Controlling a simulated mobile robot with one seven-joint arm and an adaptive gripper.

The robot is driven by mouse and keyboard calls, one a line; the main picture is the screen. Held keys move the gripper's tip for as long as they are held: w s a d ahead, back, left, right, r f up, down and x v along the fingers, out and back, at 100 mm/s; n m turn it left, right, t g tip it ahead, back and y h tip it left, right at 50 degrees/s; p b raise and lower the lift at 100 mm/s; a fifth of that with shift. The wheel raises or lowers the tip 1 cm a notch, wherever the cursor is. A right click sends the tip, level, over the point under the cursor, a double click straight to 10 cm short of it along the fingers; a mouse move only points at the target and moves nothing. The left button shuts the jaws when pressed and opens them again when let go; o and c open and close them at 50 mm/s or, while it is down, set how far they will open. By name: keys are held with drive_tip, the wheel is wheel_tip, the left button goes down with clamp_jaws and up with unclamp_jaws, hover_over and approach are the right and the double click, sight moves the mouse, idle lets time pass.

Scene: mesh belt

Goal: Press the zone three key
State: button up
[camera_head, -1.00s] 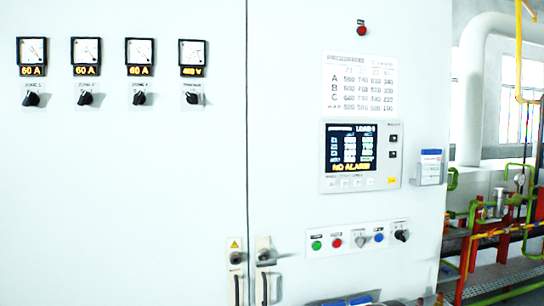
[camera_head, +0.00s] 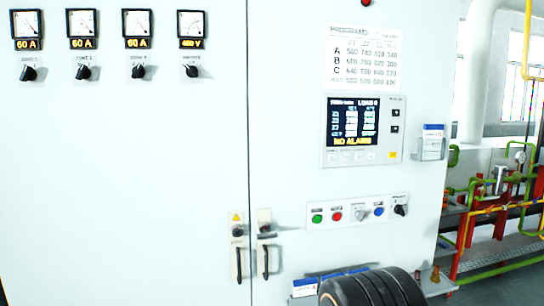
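The controller panel (camera_head: 390,103) is a grey unit on the right cabinet door, with a lit screen (camera_head: 352,122) that reads "NO ALARM" at its bottom. A row of small pale keys (camera_head: 358,156) runs under the screen. Their labels are too small to read, so I cannot tell which is the zone three key. Two dark keys (camera_head: 395,128) sit right of the screen, above a yellow patch (camera_head: 392,155). My gripper's fingers are not in view, and nothing touches the panel.
Below the panel is a strip with a green button (camera_head: 317,219), a red button (camera_head: 337,216), a blue button (camera_head: 379,211) and knobs. Door handles (camera_head: 266,258) stick out lower left. A card holder (camera_head: 432,143) is at the right edge. Meters and knobs (camera_head: 138,71) are upper left.

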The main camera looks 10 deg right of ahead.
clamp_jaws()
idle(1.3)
